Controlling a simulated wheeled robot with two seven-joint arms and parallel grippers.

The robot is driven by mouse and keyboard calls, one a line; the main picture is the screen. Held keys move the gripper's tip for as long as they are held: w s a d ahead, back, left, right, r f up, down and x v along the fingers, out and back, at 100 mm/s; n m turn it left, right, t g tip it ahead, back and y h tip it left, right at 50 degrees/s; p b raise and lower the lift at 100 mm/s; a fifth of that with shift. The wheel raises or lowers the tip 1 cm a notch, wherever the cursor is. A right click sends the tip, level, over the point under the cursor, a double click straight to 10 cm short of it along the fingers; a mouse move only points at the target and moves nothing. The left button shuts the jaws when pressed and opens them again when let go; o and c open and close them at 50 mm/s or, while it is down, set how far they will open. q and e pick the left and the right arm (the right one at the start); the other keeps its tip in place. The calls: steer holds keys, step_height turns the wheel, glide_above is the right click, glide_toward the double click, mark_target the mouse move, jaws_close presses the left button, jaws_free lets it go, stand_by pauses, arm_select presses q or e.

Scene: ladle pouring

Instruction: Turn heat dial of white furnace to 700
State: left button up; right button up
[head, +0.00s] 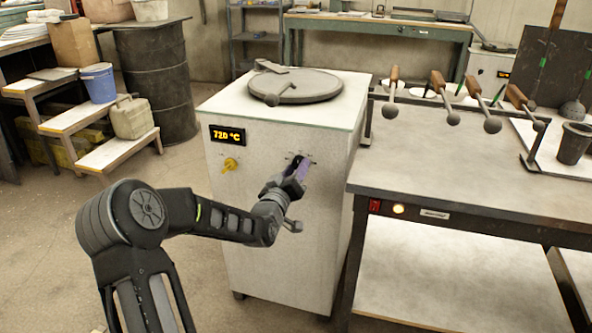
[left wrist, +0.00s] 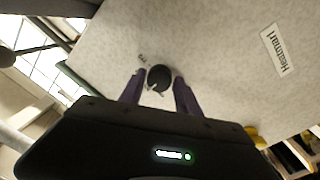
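The white furnace (head: 270,215) stands left of the metal table. Its display (head: 228,135) reads 720 °C in orange. My left gripper (head: 297,168) is at the upper front face of the furnace and hides most of the dial there in the head view. In the left wrist view, the round black dial (left wrist: 159,79) sits between the two purple fingers, one on each side. The fingers appear to touch its sides. Small markings show beside the dial. My right gripper is not in view.
A round grey lid (head: 297,87) with a handle lies on the furnace top. The metal table (head: 450,160) on the right holds ladles with wooden handles (head: 437,80) and a dark cup (head: 574,143). Open floor lies left of the furnace.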

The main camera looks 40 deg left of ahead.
arm_select(q)
steer(key=o, duration=0.3)
steer(key=shift+s, duration=0.1)
steer(key=p+v, duration=0.1)
steer(key=v, duration=0.6)
steer(key=shift+s+d, duration=0.15)
steer(key=shift+s, duration=0.15)
